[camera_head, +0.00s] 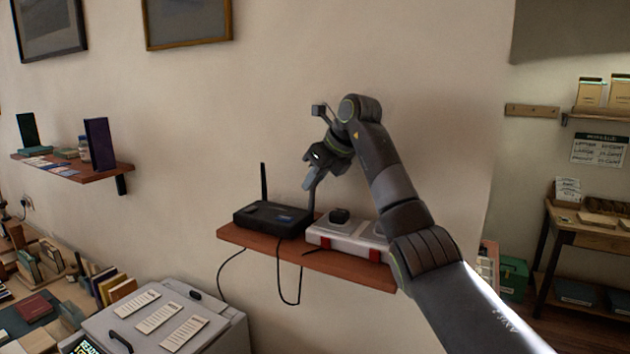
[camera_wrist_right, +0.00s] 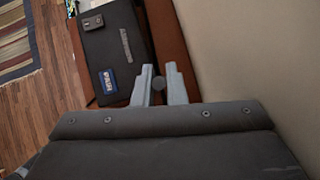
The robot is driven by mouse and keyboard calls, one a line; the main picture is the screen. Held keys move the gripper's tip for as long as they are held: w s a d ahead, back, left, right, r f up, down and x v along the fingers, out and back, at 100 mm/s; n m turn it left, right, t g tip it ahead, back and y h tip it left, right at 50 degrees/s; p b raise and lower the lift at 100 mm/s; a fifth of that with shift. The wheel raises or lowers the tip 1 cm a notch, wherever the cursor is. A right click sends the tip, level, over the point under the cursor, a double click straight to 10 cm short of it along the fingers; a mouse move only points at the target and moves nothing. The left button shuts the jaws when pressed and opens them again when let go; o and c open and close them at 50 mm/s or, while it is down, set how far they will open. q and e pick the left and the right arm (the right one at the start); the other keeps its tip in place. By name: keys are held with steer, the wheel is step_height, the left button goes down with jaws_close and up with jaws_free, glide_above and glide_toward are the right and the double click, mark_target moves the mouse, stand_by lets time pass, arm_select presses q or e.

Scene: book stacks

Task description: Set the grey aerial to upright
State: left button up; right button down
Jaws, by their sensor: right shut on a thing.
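A black router (camera_head: 272,219) sits on the wooden wall shelf (camera_head: 345,268). A thin black aerial (camera_head: 263,182) stands upright at its left end. The grey aerial (camera_head: 311,201) rises at the router's right end and looks close to upright; its upper part is hidden by my fingers. My right gripper (camera_head: 314,184) is shut on it from above. In the right wrist view, the round dark end of the grey aerial (camera_wrist_right: 158,83) shows between the two fingertips (camera_wrist_right: 159,78), beside the router (camera_wrist_right: 116,50). My left gripper is not in view.
A white case with red clasps (camera_head: 345,239) and a small black object (camera_head: 339,215) stand right of the router, under my right arm. Black cables hang below the shelf. The wall is close behind. A grey cabinet (camera_head: 222,318) stands below left.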

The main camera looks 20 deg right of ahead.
steer(key=shift+w+a, duration=0.1)
steer(key=shift+a, duration=0.2)
steer(key=shift+a+g, duration=0.25)
steer(key=shift+g, duration=0.05)
steer(key=shift+w+a+h, duration=0.15)
steer(key=shift+a+h, duration=0.05)
steer(key=shift+h, duration=0.1)
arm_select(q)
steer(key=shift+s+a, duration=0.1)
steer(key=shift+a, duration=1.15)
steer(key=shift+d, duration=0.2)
arm_select(e)
steer(key=c, duration=1.5)
jaws_free()
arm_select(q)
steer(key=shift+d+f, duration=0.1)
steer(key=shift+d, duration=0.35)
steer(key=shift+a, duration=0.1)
